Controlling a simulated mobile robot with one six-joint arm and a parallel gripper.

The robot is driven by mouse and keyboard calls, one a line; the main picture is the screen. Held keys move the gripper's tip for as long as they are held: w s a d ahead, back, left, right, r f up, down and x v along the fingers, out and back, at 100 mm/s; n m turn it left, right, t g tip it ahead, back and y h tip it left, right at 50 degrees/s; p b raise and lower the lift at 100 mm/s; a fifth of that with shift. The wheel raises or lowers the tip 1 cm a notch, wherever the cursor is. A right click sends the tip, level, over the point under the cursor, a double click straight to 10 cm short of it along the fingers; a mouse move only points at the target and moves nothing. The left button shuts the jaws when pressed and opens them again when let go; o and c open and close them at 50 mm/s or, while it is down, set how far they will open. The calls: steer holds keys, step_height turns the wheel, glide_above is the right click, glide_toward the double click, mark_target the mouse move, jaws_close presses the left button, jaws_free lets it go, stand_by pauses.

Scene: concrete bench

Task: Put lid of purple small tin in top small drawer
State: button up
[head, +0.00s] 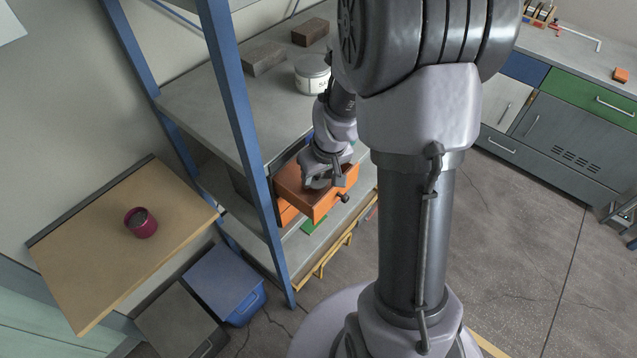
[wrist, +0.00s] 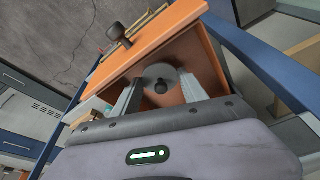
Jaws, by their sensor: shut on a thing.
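My gripper (wrist: 160,92) is shut on the lid (wrist: 154,72), a grey disc with a dark knob, held between its two fingers. The lid is at the open orange drawer (wrist: 207,62), inside or just above it; I cannot tell whether it touches the bottom. In the head view my gripper (head: 322,172) reaches into the pulled-out orange drawer (head: 317,206), which has a dark round knob, and the lid is hidden there. The purple small tin (head: 140,223) stands open on the wooden table (head: 90,240) at left.
A blue-posted shelf unit (head: 237,120) surrounds the drawer. Its upper board carries a white jar (head: 311,73) and two dark bricks (head: 264,58). A blue bin (head: 228,280) stands on the floor below. The wooden table is otherwise clear.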

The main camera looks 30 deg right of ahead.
step_height(320, 180, down, 2)
steer(key=shift+f, duration=0.15)
steer(key=o, duration=1.4)
steer(key=shift+b, duration=0.3)
steer(key=shift+o, duration=0.2)
